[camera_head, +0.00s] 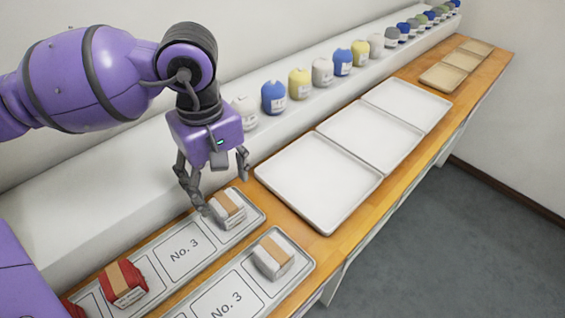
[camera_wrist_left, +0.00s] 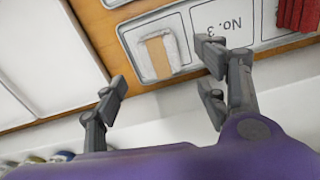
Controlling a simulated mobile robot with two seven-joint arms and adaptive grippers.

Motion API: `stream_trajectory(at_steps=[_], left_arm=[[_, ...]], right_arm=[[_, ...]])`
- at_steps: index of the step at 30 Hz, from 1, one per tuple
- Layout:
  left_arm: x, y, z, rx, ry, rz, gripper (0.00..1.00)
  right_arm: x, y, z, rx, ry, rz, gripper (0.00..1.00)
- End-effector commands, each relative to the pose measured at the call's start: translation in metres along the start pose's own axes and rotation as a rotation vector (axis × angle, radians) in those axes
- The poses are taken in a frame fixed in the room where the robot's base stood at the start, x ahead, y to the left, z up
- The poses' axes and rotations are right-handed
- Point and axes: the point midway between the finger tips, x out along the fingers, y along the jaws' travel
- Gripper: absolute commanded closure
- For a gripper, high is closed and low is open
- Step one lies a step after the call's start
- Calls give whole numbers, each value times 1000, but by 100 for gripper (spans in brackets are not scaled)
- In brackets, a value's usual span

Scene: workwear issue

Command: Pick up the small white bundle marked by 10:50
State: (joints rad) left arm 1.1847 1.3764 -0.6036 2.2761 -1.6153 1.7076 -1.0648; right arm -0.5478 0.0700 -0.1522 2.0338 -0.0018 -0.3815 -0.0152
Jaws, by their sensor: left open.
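One small white bundle (camera_head: 229,206) with a tan band lies at the right end of the rear No. 3 tray (camera_head: 158,257). A second white bundle (camera_head: 272,254) with a tan band lies on the front No. 3 tray (camera_head: 308,262). Both carry printed labels too small to read, so I cannot tell which says 10:50. My left gripper (camera_head: 226,194) is open just above the rear bundle, its fingers apart and empty. In the left wrist view, the white bundle (camera_wrist_left: 157,53) shows just beyond the gap between the open fingers (camera_wrist_left: 160,84). My right gripper is not in view.
A red bundle (camera_head: 123,285) lies further left on the rear tray. Empty white trays (camera_head: 318,180) stand to the right on the wooden bench. Several coloured rolled bundles (camera_head: 274,97) line the white ledge behind. Small tan trays (camera_head: 448,77) are at the far end.

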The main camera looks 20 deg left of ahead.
Motion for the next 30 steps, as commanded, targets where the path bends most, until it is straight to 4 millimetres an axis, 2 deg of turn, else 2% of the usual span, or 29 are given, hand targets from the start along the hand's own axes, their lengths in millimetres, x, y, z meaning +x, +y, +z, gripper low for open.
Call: stream_trajectory(at_steps=[5,11,21,30], left_arm=[[7,0,2,-78,-7,-1,34],[29,0,2,-79,-8,-1,34],[74,0,4,-78,-8,0,34],[79,0,4,-77,-7,1,35]], right_arm=[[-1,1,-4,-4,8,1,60],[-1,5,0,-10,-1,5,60],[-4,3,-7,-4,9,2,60],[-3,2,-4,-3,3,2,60]])
